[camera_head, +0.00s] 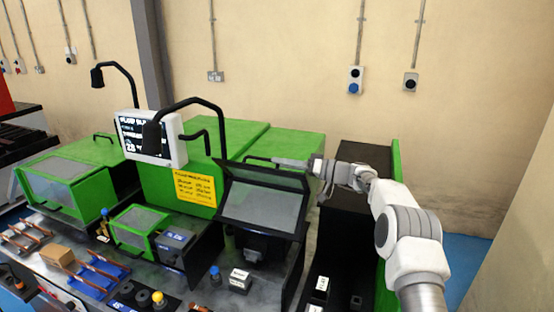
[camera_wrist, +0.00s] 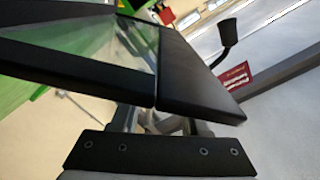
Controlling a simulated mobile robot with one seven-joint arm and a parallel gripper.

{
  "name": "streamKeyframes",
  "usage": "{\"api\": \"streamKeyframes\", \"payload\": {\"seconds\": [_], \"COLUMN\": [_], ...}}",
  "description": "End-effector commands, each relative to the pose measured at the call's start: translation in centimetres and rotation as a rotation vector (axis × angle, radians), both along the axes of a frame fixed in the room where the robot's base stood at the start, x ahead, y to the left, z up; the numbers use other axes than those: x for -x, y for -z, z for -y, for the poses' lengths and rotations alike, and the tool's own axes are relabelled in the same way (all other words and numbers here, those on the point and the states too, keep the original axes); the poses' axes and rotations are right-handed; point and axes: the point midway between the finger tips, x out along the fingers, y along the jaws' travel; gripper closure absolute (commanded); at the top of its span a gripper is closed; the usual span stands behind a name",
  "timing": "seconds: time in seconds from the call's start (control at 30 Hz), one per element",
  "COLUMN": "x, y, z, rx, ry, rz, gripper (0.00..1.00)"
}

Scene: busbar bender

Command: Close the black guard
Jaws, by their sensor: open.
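The black guard (camera_head: 262,203) is a dark frame with a clear grey pane, on the green machine at the middle of the head view. It is tilted up, with the dark opening of the machine showing below it. In the wrist view, its black frame and pane (camera_wrist: 85,45) fill the upper left. My gripper (camera_head: 290,162) is at the guard's upper right edge, by the black bar at its top. In the wrist view, the guard hides much of the open gripper (camera_wrist: 165,122). I cannot tell whether they touch.
A monitor on a box (camera_head: 152,138) and a bent black lamp arm (camera_head: 190,103) stand left of the guard. A smaller green guarded unit (camera_head: 138,230) and trays of copper bars lie further left. A black cabinet (camera_head: 350,208) stands below my arm.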

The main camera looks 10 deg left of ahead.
Motion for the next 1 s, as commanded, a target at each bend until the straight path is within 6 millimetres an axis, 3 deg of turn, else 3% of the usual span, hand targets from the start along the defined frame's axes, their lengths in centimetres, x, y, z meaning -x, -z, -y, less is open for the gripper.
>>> {"api": "streamKeyframes", "payload": {"seconds": [0.2,0.5,0.77,1.0], "x": [-0.2,-0.3,-0.3,-0.3], "y": [0.0,0.1,0.0,0.0], "z": [-1.8,-2.0,-2.0,-1.9], "rx": [-0.001,0.000,0.000,0.001], "ry": [-0.001,0.000,0.000,0.001], "rz": [-0.001,-0.001,0.000,0.000], "gripper": [0.55,0.55,1.00,1.00]}}
